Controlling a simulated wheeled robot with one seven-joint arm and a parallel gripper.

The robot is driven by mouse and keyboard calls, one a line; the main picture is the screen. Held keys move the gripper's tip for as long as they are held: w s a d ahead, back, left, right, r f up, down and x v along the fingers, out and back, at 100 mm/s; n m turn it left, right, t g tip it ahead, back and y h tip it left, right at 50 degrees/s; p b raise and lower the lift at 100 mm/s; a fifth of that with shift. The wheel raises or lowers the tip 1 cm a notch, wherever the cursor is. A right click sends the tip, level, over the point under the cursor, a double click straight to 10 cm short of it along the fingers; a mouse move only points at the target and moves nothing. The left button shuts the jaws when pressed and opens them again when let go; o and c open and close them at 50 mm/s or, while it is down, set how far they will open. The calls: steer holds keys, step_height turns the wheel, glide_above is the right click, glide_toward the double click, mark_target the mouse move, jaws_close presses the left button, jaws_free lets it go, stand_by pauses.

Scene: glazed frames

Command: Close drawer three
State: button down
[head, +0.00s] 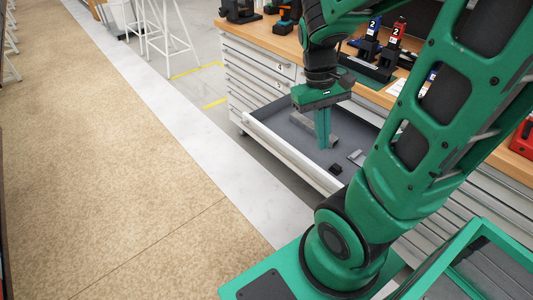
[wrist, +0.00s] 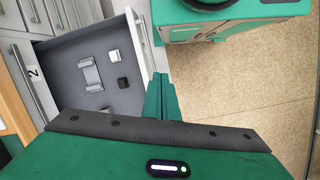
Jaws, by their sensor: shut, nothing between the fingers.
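An open drawer (head: 292,158) with a white front and dark grey floor juts out from the workbench cabinet. I cannot read its own number. In the wrist view the drawer (wrist: 70,65) lies at upper left, with its white front panel (wrist: 138,45) near the fingers. My gripper (head: 323,143) points down with its fingers together and empty. In the head view it overlaps the drawer's interior. In the wrist view the fingers (wrist: 161,98) appear just beside the front panel's outer side; I cannot tell whether they touch it.
The drawer holds a black block (wrist: 123,83), a pale block (wrist: 114,55) and a grey bracket (wrist: 91,74). The wooden worktop (head: 268,38) above carries tools. The floor (head: 120,170) in front is clear.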

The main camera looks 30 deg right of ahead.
steer(key=w+a+f+n+t+h, duration=0.2)
steer(key=w+a+f+n+h, duration=0.7)
steer(key=f+n, duration=0.25)
steer(key=w+a+f+n+t+h, duration=0.3)
steer(key=w+a+f+n+h, duration=0.4)
steer(key=w+f+n, duration=0.45)
steer(key=w+d+h, duration=0.1)
steer(key=d, duration=1.3)
steer(key=shift+d+f+m, duration=0.3)
steer(key=shift+d, duration=0.05)
steer(key=shift+w, duration=0.1)
